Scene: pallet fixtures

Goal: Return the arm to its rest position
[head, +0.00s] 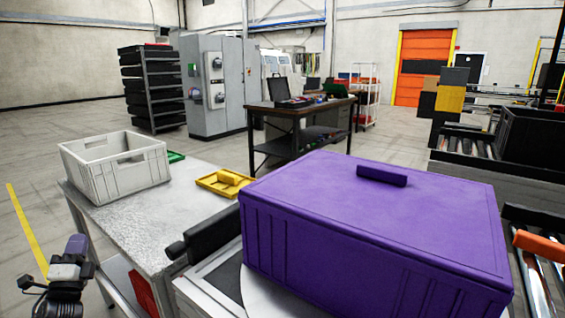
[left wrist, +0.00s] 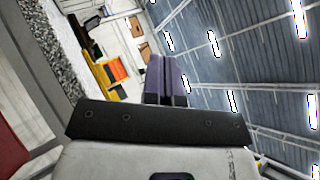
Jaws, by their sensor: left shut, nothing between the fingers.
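My left gripper (head: 77,245) is at the lower left of the head view, beside the left edge of the metal table (head: 150,225) and apart from everything. In the left wrist view, its purple fingers (left wrist: 167,78) are together, with nothing between them. That view is tilted, with ceiling lights filling the right side. My right gripper is in neither view.
A large purple box (head: 375,225) with a purple block (head: 382,175) on its lid stands close in front. A white crate (head: 118,168) and a yellow tray (head: 222,184) are on the metal table. Open floor (head: 30,165) lies to the left.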

